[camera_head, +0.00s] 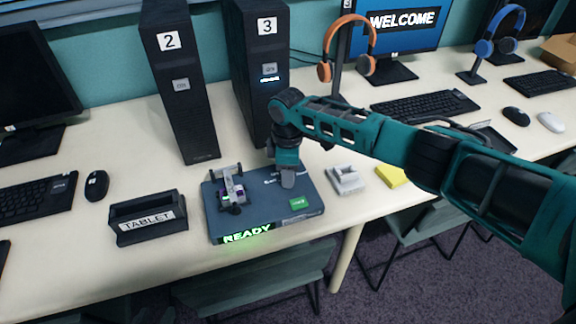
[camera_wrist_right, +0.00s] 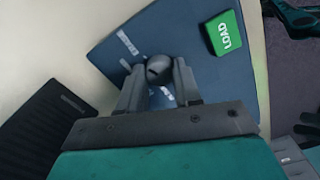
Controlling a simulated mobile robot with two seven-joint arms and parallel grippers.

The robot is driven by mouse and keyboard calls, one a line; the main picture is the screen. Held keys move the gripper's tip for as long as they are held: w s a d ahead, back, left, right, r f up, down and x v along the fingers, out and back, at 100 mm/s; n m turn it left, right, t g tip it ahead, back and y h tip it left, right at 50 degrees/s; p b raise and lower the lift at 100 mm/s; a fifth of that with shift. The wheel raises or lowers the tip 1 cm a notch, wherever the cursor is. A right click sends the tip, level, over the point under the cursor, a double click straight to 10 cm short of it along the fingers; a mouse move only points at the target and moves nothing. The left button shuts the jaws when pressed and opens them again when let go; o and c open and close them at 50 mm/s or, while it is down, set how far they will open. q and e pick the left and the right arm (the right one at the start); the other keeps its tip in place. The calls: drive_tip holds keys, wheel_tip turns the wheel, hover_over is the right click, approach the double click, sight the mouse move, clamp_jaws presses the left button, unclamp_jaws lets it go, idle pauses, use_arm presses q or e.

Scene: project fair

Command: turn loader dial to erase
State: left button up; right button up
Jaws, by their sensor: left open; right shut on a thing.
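The blue loader (camera_head: 265,222) lies flat on the table, with a lit green READY sign on its front edge and a green LOAD button (camera_head: 299,203) (camera_wrist_right: 224,32) near its right side. My right gripper (camera_head: 288,178) reaches down to its back right part and hides the dial in the head view. In the right wrist view the dial (camera_wrist_right: 158,67) is a dark round knob, and the right gripper's fingers (camera_wrist_right: 158,76) are shut around it. White label marks show beside the knob, too blurred to read. My left gripper is in neither view.
A small wheeled model (camera_head: 231,188) sits on the loader's left part. Tower 2 (camera_head: 178,110) and tower 3 (camera_head: 262,100) stand behind. A TABLET holder (camera_head: 148,218) stands left. A grey block (camera_head: 346,180) and yellow pad (camera_head: 391,176) lie right.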

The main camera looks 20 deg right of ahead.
drive_tip(key=shift+m, duration=0.3)
drive_tip(key=o, duration=1)
drive_tip(key=shift+o, duration=0.2)
wheel_tip(320, 180, up, 13)
drive_tip(key=p, duration=0.2)
